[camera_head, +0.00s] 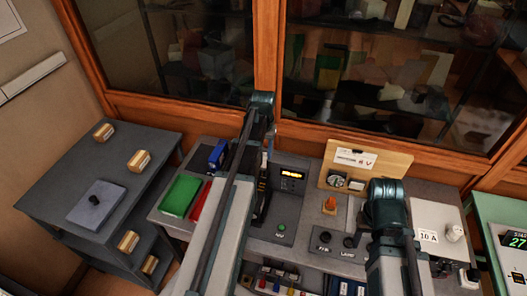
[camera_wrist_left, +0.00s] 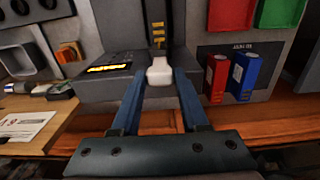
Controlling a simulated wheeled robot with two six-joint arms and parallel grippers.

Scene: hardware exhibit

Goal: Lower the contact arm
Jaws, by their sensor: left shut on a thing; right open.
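The control unit shows in the head view as a grey panel with a lit yellow display (camera_head: 292,175) and a black upright part (camera_head: 262,190) beside it, partly behind my left arm. In the left wrist view, my left gripper (camera_wrist_left: 160,82) is shut on a white handle (camera_wrist_left: 159,70) at the front of the unit. I take this handle to be the contact arm's grip; the rest of the arm is mostly hidden. A black strip with yellow marks (camera_wrist_left: 158,32) lies behind the handle. My right arm shows in the head view, but its gripper is hidden.
A green tray (camera_head: 181,195) and a red tray (camera_head: 200,200) lie left of the unit. A green button (camera_head: 281,228) sits in front of it. A wooden board (camera_head: 385,160) and a white box marked 10 A (camera_head: 440,222) stand to the right. Glass cabinets close the back.

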